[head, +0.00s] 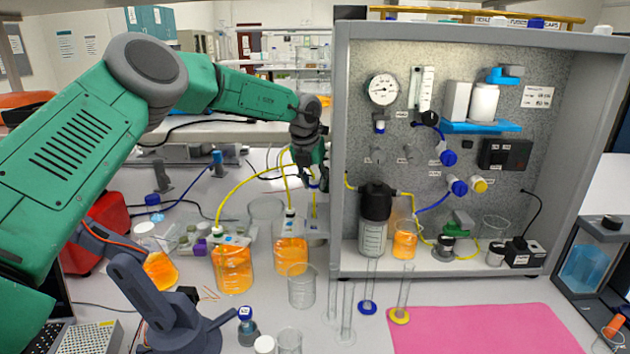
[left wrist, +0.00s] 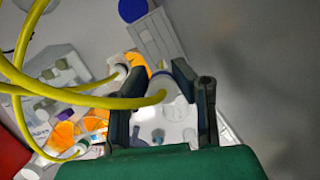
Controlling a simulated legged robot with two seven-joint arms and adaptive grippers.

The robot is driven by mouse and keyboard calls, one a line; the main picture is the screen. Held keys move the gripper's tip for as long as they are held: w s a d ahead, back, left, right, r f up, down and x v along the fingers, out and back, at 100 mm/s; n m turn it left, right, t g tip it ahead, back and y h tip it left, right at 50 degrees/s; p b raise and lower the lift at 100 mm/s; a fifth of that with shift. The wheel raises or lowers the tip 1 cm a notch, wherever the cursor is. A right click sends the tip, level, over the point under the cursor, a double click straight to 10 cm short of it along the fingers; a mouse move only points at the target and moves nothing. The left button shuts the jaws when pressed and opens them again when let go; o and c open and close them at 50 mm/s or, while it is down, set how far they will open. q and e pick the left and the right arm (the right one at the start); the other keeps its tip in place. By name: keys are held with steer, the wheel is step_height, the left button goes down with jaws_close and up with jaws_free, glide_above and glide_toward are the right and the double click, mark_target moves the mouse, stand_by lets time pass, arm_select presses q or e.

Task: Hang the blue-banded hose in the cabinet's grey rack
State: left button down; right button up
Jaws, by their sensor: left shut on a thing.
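My left gripper (head: 314,172) is beside the left wall of the cabinet (head: 341,150), above the beakers. It is shut on a yellow hose's end, where a small blue and white part (head: 314,184) shows just below the fingers. In the left wrist view, the yellow hose (left wrist: 125,102) runs into a pale round fitting (left wrist: 176,108) between the fingers (left wrist: 178,92). A grey bracket (head: 316,230), which looks like the rack, sits low on the cabinet's outer left side, below the gripper. My right gripper is not in view.
Beakers of orange liquid (head: 233,268) (head: 291,254) with yellow hoses stand left of the cabinet. An empty beaker (head: 302,288) and glass cylinders (head: 368,290) stand in front. A pink mat (head: 480,330) lies clear at front right.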

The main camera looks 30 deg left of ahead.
arm_select(q)
step_height(320, 180, down, 8)
steer(key=b, duration=0.5)
steer(key=shift+r+b, duration=0.15)
steer(key=shift+b, duration=0.2)
stand_by(0.4)
stand_by(0.6)
steer(key=c, duration=1.3)
jaws_free()
steer(key=shift+o, duration=0.2)
steer(key=v, duration=1.1)
steer(key=shift+r, duration=0.3)
steer(key=shift+s+a, duration=0.1)
steer(key=shift+a, duration=0.05)
